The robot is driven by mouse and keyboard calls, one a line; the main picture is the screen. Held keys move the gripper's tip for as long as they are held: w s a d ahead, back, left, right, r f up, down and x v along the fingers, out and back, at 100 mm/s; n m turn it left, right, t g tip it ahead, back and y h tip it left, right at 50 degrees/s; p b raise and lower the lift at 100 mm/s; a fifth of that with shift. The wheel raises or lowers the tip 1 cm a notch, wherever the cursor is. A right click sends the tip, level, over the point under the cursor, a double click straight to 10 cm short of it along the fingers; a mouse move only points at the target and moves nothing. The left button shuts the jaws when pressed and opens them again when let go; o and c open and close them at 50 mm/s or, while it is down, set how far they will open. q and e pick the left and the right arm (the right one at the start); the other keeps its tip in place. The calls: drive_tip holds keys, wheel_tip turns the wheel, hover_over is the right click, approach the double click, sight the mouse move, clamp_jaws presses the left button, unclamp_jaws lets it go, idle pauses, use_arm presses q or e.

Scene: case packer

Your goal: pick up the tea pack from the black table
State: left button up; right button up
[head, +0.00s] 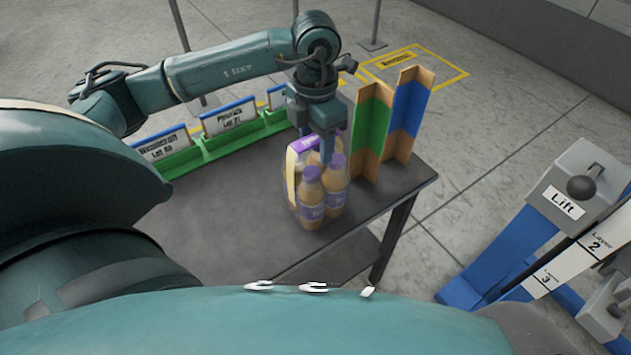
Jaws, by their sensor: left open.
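The tea pack (312,205) is a wrapped group of bottles with tan contents and purple caps and labels. It stands upright near the front right part of the black table (215,225). My left gripper (325,145) points down at the top of the pack, with its fingers at the level of the bottle caps. The jaws are open. The fingertips are partly hidden by the pack, so I cannot tell whether they touch it. My right gripper is not in view.
Green and blue cardboard dividers (372,130) stand right behind the pack. A green rack (215,147) with labelled cards runs along the table's back. A lift station (585,185) with a blue frame stands at the right. The table's left part is clear.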

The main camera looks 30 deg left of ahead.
use_arm(q)
drive_tip(key=shift+f+b, duration=0.25)
drive_tip(key=shift+b, duration=0.05)
drive_tip(key=shift+c, duration=0.3)
clamp_jaws()
drive_tip(key=shift+w+r, duration=0.1)
idle(0.6)
